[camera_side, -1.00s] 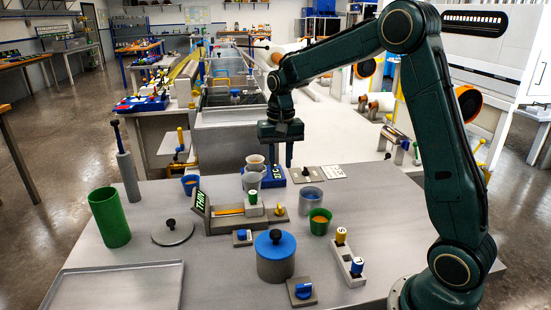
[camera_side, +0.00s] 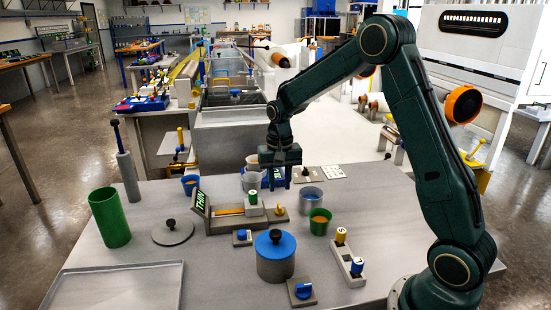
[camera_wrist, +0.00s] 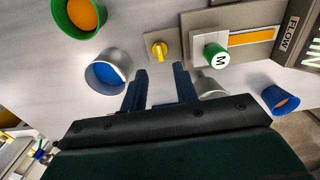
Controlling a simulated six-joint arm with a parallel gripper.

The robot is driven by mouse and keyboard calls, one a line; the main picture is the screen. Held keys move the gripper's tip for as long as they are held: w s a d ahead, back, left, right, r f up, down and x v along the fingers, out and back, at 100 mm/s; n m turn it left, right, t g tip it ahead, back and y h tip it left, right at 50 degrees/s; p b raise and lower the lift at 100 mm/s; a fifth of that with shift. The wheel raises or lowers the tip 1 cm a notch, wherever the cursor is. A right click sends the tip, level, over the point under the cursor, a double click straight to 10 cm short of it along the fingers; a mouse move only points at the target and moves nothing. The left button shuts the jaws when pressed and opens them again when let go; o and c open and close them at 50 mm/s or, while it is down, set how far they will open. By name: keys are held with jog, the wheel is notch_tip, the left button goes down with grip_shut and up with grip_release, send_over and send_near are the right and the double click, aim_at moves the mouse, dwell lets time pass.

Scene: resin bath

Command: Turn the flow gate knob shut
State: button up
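A small yellow knob (camera_side: 279,209) stands on a grey plate at the right end of the flow unit (camera_side: 230,225). In the wrist view the yellow knob (camera_wrist: 159,49) sits just beyond my fingertips, in line with the gap between them. Beside it is a block with a green-and-white knob (camera_wrist: 215,57) marked M, on a base with an orange strip and a FLOW label (camera_wrist: 289,33). My gripper (camera_side: 279,186) hangs above and behind the knob in the side view, apart from it. In the wrist view my gripper (camera_wrist: 160,69) is open and empty.
A metal cup with blue contents (camera_side: 311,200) and a green cup with orange contents (camera_side: 319,224) stand right of the knob. Pale cups (camera_side: 251,181) stand close left of my gripper. A blue-lidded pot (camera_side: 275,262) is in front. The front-left tray (camera_side: 115,290) is empty.

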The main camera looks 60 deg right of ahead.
aim_at(279, 206)
jog(key=shift+f, duration=3.6)
grip_shut()
